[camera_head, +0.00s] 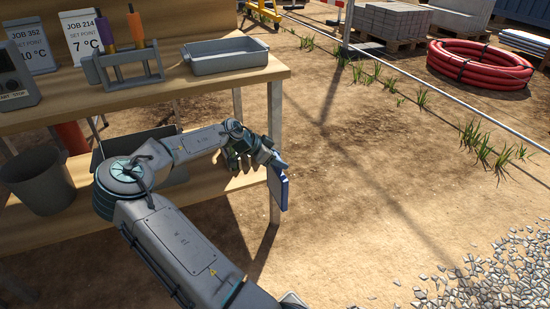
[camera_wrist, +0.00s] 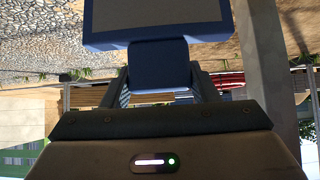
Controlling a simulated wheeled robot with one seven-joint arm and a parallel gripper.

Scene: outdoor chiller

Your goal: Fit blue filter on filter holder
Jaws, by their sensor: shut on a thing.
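The blue filter (camera_head: 278,187) is a thin flat panel with a blue frame. My gripper (camera_head: 270,160) is shut on its narrow tab and holds it beside the right end of the wooden bench, over the dirt. In the wrist view the filter (camera_wrist: 158,35) fills the top middle, with a grey-brown face inside its blue frame. Its tab (camera_wrist: 158,66) sits between the two fingers. I cannot clearly make out a filter holder.
A wooden bench (camera_head: 230,85) has a grey tray (camera_head: 225,56), a tool rack (camera_head: 125,75) and job cards on top. A grey bucket (camera_head: 38,180) is on its lower shelf. A bench leg (camera_head: 275,130) stands close to my gripper. Open dirt lies to the right.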

